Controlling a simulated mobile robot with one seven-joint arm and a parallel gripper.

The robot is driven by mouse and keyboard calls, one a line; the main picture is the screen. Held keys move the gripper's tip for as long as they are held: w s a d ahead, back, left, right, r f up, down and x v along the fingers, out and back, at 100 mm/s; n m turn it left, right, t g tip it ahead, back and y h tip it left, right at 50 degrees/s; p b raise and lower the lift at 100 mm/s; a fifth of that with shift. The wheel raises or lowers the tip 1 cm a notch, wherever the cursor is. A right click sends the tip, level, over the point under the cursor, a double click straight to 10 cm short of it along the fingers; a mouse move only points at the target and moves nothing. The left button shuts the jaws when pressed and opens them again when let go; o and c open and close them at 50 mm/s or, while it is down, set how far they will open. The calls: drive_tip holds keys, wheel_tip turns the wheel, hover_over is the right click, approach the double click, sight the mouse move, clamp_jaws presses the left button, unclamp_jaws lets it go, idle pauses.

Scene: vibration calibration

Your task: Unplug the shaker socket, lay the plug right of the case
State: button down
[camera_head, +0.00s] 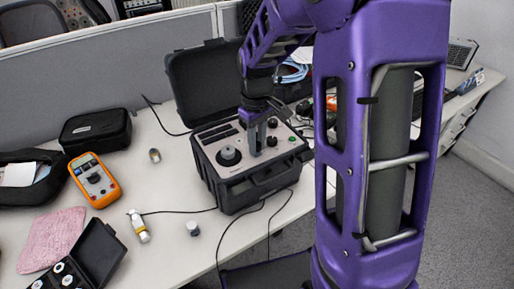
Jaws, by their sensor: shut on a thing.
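The open black case (262,192) stands on the desk with its lid (205,85) tipped back. My gripper (257,148) points down at the middle of the panel, right of the large knob. Its fingers are shut on what seems to be the plug, which they mostly hide. The fingertips are at or just above the panel. I cannot tell whether the plug is still seated in the shaker socket.
My purple arm covers the desk right of the case. An orange multimeter (95,180), black pouch (96,131), pink cloth (52,240) and small weights box (88,258) lie at left. Black cables cross the front edge.

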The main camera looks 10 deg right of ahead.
idle(0.3)
drive_tip(key=shift+n+p, duration=0.65)
drive_tip(key=shift+n, duration=1.25)
drive_tip(key=shift+r+n, duration=0.1)
drive_tip(key=shift+n, duration=0.2)
drive_tip(key=shift+n+p, duration=1)
drive_tip(key=shift+n, duration=0.8)
drive_tip(key=shift+r+p, duration=0.75)
drive_tip(key=shift+p, duration=0.2)
drive_tip(key=shift+r+p, duration=0.4)
drive_tip(key=shift+r, duration=1.3)
